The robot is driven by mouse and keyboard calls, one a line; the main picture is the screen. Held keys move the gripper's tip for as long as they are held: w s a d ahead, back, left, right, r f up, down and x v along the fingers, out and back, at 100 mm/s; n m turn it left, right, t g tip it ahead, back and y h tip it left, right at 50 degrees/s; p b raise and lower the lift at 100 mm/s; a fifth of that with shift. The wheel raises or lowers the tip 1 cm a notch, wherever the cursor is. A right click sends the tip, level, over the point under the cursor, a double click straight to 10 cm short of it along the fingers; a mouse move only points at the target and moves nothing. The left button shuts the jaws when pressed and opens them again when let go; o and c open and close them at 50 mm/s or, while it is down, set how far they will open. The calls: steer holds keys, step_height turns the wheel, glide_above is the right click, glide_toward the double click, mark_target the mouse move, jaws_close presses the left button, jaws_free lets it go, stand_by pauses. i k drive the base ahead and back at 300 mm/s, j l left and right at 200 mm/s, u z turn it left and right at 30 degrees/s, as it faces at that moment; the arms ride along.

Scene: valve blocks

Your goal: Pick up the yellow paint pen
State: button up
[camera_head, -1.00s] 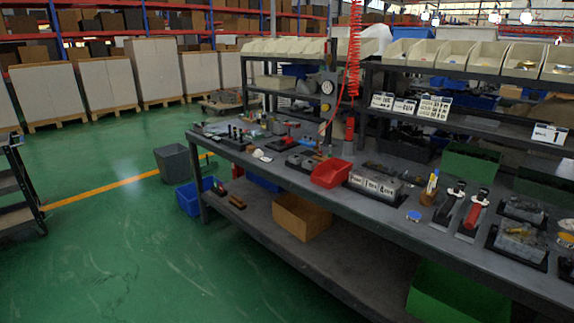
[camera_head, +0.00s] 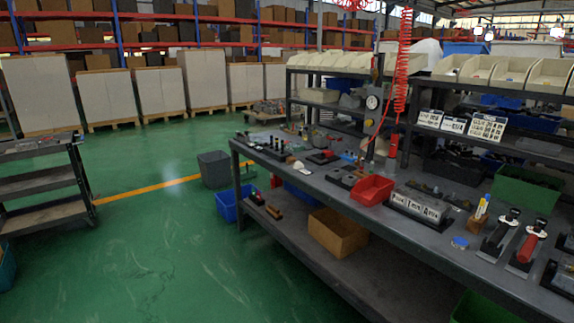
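A small brown holder (camera_head: 478,221) stands on the right part of the long workbench. Upright pens (camera_head: 483,206) with yellow and white showing stand in it. They are too small to tell which one is the yellow paint pen. A blue item (camera_head: 460,242) lies just in front of the holder. My gripper is not in view, so its state is hidden.
The grey workbench (camera_head: 340,205) carries a red bin (camera_head: 372,190), valve blocks and tools. A cardboard box (camera_head: 338,232) sits on its lower shelf. A blue bin (camera_head: 229,206) and a grey bin (camera_head: 214,169) stand on the floor. The green floor (camera_head: 170,260) at left is open, with a cart (camera_head: 42,200) beyond.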

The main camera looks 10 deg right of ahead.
mark_target(482, 206)
steer(key=i+l+z, duration=0.25)
steer(key=l, duration=0.2)
steer(key=i+l+z, duration=0.25)
steer(key=l, duration=0.15)
steer(key=i+l+z, duration=0.25)
steer(key=k+l, duration=0.1)
steer(key=l, duration=0.05)
